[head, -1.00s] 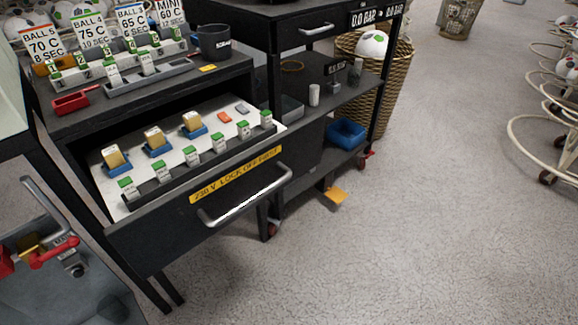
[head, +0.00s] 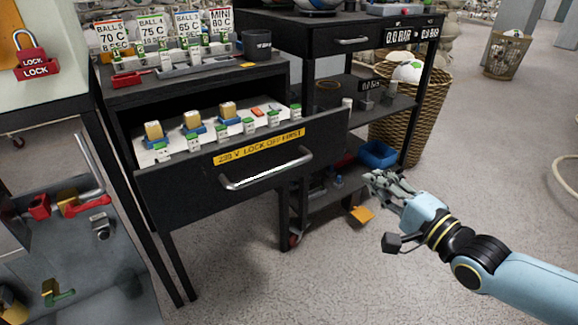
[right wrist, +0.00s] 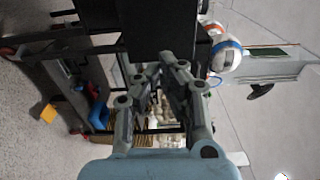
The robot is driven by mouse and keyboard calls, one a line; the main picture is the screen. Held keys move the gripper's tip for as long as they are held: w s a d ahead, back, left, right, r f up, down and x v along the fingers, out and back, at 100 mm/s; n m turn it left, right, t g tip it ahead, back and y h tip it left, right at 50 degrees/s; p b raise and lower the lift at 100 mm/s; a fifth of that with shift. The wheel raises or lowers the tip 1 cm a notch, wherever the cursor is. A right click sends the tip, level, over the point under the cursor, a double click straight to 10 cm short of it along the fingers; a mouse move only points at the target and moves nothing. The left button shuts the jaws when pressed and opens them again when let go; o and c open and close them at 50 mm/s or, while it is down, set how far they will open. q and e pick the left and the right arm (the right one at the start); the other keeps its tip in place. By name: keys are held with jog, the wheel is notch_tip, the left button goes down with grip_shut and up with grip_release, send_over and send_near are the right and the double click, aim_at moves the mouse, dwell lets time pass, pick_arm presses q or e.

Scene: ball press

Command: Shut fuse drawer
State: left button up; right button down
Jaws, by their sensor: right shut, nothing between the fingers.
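The fuse drawer (head: 225,185) stands pulled out from the black cabinet at left centre of the head view. Its front has a yellow "230 V LOCK OFF FIRST" label (head: 260,146) and a silver bar handle (head: 268,170). Inside are blue-based yellow blocks (head: 190,120) and a row of green-topped fuses (head: 222,132). My right gripper (head: 374,182) is shut and empty, in the air to the right of the drawer front and apart from it. Its fingers also show in the right wrist view (right wrist: 160,75). My left gripper is out of view.
A second black cart (head: 380,101) with shelves stands right of the drawer, with a blue bin (head: 377,154) low on it. A wicker basket (head: 425,112) stands beside it. A grey open drawer or tray (head: 95,265) is at lower left. Floor in front is clear.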

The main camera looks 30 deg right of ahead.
jog(key=b, duration=0.4)
send_near(322, 147)
jog(key=shift+n+y, duration=0.3)
jog(key=w, duration=0.6)
jog(key=shift+w+a+f, duration=0.1)
jog(key=shift+w+a, duration=0.05)
jog(key=shift+w, duration=0.55)
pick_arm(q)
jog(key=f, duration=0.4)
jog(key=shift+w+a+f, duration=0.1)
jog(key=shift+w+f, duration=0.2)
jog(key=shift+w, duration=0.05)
pick_arm(e)
jog(key=shift+a, duration=0.1)
